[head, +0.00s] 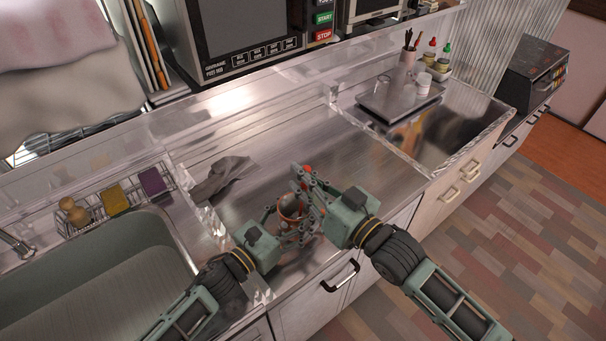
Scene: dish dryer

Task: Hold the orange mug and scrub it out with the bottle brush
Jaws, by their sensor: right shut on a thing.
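The orange mug (290,208) is near the front edge of the steel counter, partly hidden by my grippers. My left gripper (277,223) is at the mug's near left side, with its fingers around it; I cannot tell whether they press on it. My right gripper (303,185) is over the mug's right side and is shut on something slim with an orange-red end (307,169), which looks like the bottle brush. Its fingers hide most of it, and I cannot see whether bristles are inside the mug.
A grey cloth (222,176) lies behind left on the counter. A wire rack (97,208) with sponges and a wooden brush borders the left sink (190,235). At the right, another sink (478,150) has a metal tray (400,100) across it. The counter behind the mug is clear.

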